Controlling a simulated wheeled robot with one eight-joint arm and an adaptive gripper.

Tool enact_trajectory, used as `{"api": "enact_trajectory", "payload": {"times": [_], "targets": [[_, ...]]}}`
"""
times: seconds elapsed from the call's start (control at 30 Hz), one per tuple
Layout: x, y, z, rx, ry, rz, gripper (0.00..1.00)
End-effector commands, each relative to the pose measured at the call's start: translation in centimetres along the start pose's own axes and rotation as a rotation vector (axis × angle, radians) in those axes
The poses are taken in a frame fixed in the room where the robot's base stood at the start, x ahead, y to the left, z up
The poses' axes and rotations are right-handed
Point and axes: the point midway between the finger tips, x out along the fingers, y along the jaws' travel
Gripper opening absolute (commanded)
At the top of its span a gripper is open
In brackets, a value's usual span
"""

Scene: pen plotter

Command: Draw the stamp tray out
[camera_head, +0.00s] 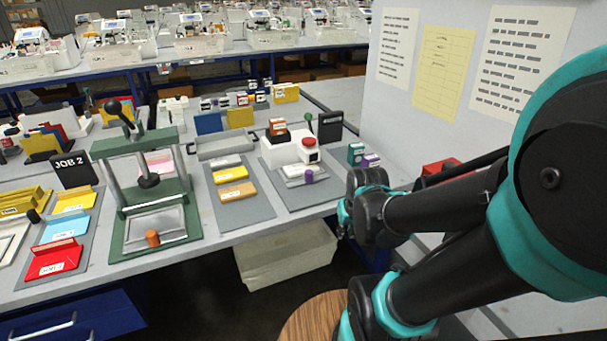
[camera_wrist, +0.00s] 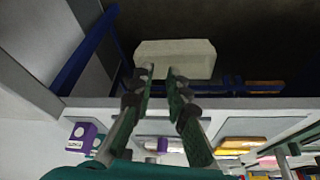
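A white machine with a red button (camera_head: 309,147) stands on a grey mat at the right of the table. A small pale tray (camera_head: 293,171) with a purple knob (camera_head: 309,177) is at its front. The purple knob (camera_wrist: 162,145) also shows in the wrist view, between my fingers' bases. A green lever press (camera_head: 125,150) stands further left, with a framed tray (camera_head: 155,223) and an orange knob (camera_head: 152,238). I cannot tell by label which is the stamp tray. My gripper (camera_wrist: 160,72) is open and empty, its tips pointing past the table edge.
A white bin (camera_head: 285,253) sits below the table edge; it also shows in the wrist view (camera_wrist: 175,58). Small teal (camera_head: 356,153) and purple (camera_head: 371,160) boxes stand right of the machine. A panel with papers (camera_head: 443,70) rises behind my arm. Coloured blocks (camera_head: 237,191) lie left.

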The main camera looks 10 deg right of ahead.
Motion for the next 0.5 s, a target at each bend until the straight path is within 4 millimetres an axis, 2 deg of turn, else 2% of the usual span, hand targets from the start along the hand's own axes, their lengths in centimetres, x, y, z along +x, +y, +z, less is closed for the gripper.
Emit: {"api": "enact_trajectory", "payload": {"times": [0.03, 0.07, 0.17, 0.2, 0.3, 0.4, 0.5], "targets": [[-0.4, -0.3, -2.1, -0.008, 0.002, -0.003, 0.25], [-0.7, -0.5, -3.6, -0.014, 0.003, -0.005, 0.29], [-2.0, -1.5, -9.8, -0.036, 0.008, -0.013, 0.41], [-2.6, -2.0, -12.5, -0.046, 0.009, -0.017, 0.46], [-4.0, -3.4, -18.6, -0.070, 0.014, -0.025, 0.48], [-5.1, -4.7, -23.2, -0.088, 0.017, -0.032, 0.48], [-5.8, -5.7, -26.2, -0.100, 0.019, -0.037, 0.48]]}}
